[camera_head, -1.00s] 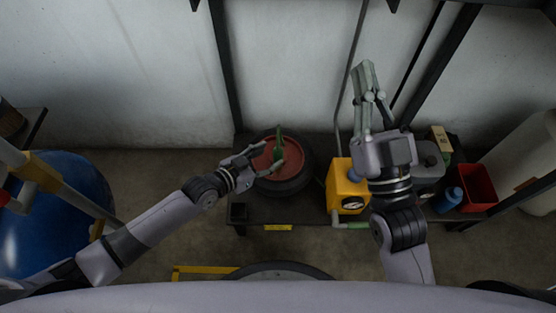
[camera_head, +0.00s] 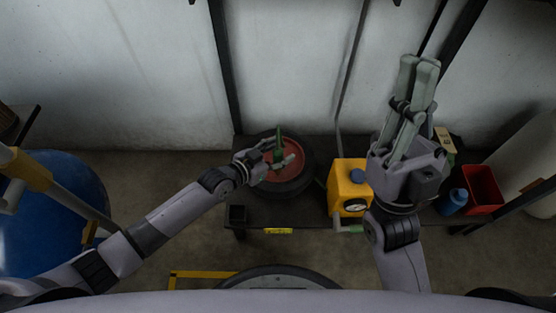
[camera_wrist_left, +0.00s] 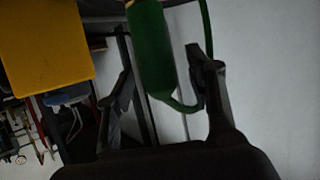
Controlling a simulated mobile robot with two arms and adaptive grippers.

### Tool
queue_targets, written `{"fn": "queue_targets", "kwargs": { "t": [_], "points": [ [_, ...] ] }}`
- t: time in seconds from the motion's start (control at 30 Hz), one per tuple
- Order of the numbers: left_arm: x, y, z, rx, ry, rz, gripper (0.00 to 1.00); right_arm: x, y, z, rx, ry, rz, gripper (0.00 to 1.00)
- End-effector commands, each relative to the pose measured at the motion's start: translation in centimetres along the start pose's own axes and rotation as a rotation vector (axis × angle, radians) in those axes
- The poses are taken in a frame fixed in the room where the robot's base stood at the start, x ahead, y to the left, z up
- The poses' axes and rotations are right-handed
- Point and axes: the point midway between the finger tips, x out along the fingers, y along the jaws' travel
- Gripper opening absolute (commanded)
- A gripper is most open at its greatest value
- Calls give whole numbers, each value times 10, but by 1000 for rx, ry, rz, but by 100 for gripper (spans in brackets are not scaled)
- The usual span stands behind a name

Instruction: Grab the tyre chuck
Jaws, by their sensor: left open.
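The green tyre chuck (camera_head: 278,145) stands up over the red hub of a black tyre on the low table. My left gripper (camera_head: 284,153) is at it, with its fingers apart on either side. In the left wrist view the chuck's green body and thin looped lever (camera_wrist_left: 152,50) rise between the two open fingers (camera_wrist_left: 160,85); I cannot tell whether either finger touches it. My right gripper (camera_head: 418,68) is raised over the right part of the table, fingers towards the wall and close together, with nothing seen in it.
The black tyre (camera_head: 296,184) lies on the dark table (camera_head: 285,213). To its right stand a yellow unit (camera_head: 345,178) with a gauge, a blue bottle (camera_head: 452,202) and a red bin (camera_head: 482,188). A blue tank (camera_head: 62,215) is at the left. Dark posts run along the wall.

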Motion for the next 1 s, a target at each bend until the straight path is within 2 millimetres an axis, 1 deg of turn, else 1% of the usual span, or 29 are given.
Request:
{"fn": "queue_targets", "kwargs": {
  "t": [0.07,0.77,1.0],
  "points": [
    [0,0,0,0,0,0,48,0,0,0,0,-1,0,0],
    [0,0,0,0,0,0,1,0,0,0,-1,-2,0,0],
    [0,0,-1,0,2,0,0,0,0,0,-1,-3,0,0]
  ]
}}
